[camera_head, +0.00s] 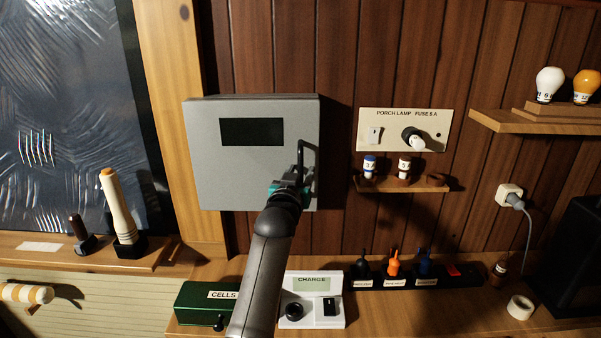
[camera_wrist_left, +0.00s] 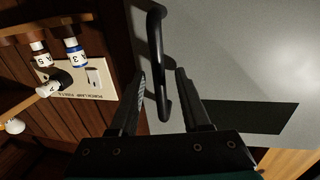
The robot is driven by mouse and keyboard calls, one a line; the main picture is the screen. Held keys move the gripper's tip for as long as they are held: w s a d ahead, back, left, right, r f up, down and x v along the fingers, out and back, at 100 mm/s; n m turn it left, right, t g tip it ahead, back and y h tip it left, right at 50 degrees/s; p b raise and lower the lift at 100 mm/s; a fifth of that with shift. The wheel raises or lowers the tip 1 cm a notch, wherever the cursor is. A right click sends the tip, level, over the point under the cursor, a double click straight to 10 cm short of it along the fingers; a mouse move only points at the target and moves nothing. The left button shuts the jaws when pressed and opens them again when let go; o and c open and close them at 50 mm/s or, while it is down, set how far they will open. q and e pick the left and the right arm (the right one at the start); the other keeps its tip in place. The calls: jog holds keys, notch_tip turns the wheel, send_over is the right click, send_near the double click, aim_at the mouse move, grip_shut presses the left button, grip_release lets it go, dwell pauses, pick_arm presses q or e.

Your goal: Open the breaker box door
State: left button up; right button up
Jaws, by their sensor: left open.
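The breaker box (camera_head: 215,165) is a grey box on the wood-paneled wall, with a dark rectangular window in its door. The door looks closed. Its black bar handle (camera_head: 301,147) is at the door's right side and also shows in the left wrist view (camera_wrist_left: 158,65). My left gripper (camera_head: 301,176) is at the lower part of the handle. In the left wrist view my left gripper (camera_wrist_left: 162,76) is open, with one finger on each side of the handle bar. Whether a finger touches the bar is not clear. My right gripper is out of view.
A porch lamp fuse panel (camera_head: 376,146) is on the wall to the right, above a small shelf (camera_head: 390,185) with fuses. Below, the bench holds a green cells box (camera_head: 195,302), a white charger (camera_head: 324,315) and a black tool rack (camera_head: 455,276).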

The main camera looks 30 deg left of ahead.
pick_arm(q)
jog(key=shift+c, duration=0.4)
grip_shut()
dwell(1.1)
